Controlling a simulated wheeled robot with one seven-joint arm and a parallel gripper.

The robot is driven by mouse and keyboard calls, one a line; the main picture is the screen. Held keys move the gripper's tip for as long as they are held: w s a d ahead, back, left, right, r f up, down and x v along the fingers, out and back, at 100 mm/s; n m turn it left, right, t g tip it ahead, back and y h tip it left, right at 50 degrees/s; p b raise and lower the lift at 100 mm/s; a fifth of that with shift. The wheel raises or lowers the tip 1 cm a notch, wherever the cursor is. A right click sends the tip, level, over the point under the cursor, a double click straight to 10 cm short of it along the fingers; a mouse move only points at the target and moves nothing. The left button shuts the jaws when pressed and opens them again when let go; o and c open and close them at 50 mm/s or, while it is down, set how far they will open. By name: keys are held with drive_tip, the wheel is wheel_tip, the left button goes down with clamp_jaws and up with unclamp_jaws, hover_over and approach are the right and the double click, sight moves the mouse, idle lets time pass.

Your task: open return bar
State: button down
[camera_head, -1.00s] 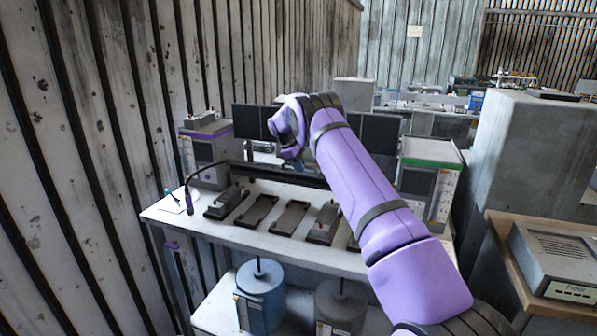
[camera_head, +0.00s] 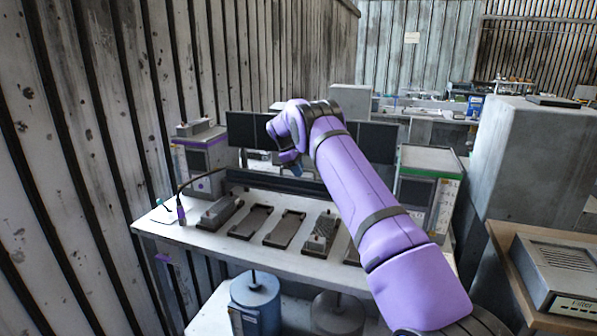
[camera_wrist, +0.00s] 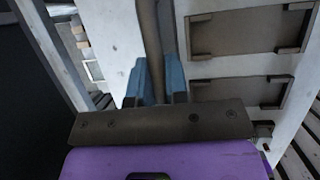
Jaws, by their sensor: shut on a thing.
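The return bar appears to be the long dark bar (camera_head: 255,181) along the back of the white workbench (camera_head: 160,232), behind the row of dark trays. In the wrist view a brown-grey bar (camera_wrist: 151,35) runs up from between the blue fingertips of my gripper (camera_wrist: 158,82). The gripper is shut on this bar. In the head view my gripper (camera_head: 296,168) hangs at the bar near its middle. The wrist hides part of the contact, and the bar's right part is behind my arm.
Dark trays (camera_head: 284,230) lie in a row on the bench. A thin gooseneck device (camera_head: 181,212) stands at the left end. Cabinets stand at left (camera_head: 203,160) and right (camera_head: 428,190). A blue canister (camera_head: 255,302) is below. A slatted wall is close on the left.

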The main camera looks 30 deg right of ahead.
drive_tip(key=c, duration=1.1)
unclamp_jaws()
drive_tip(key=shift+c, duration=0.2)
drive_tip(key=shift+r, duration=0.1)
drive_tip(key=v, duration=1)
drive_tip(key=shift+r, duration=0.25)
drive_tip(key=shift+w+a, duration=0.1)
